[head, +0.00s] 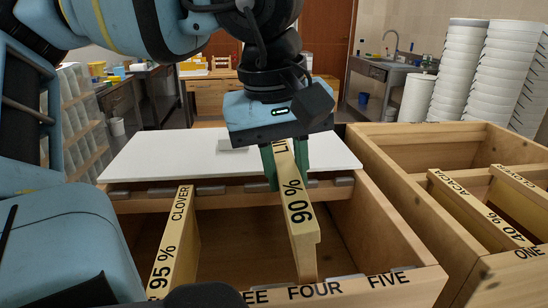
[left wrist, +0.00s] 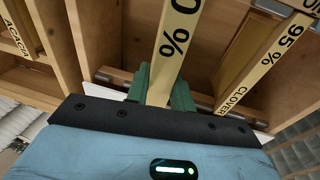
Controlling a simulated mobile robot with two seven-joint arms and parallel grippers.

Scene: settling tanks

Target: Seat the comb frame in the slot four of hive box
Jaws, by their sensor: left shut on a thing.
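The comb frame (head: 300,215) has a pale wooden top bar marked "90 %" and a partly hidden word. My left gripper (head: 286,168) is shut on its top bar, green fingers on either side. The frame also shows between the fingers in the left wrist view (left wrist: 178,45). The hive box (head: 395,215) is below, open-topped, with "FOUR" and "FIVE" on its near rim. The frame's near end is just behind the word "FOUR", roughly in line with it. I cannot tell whether its lugs touch the rim. My right gripper is not in view.
A "95 %" clover frame (head: 175,240) sits to the left in the same box. A second box (head: 400,155) on the right holds frames, one marked acacia (head: 470,210). A white board (head: 145,157) lies behind. White tubs (head: 462,70) are stacked at the back right.

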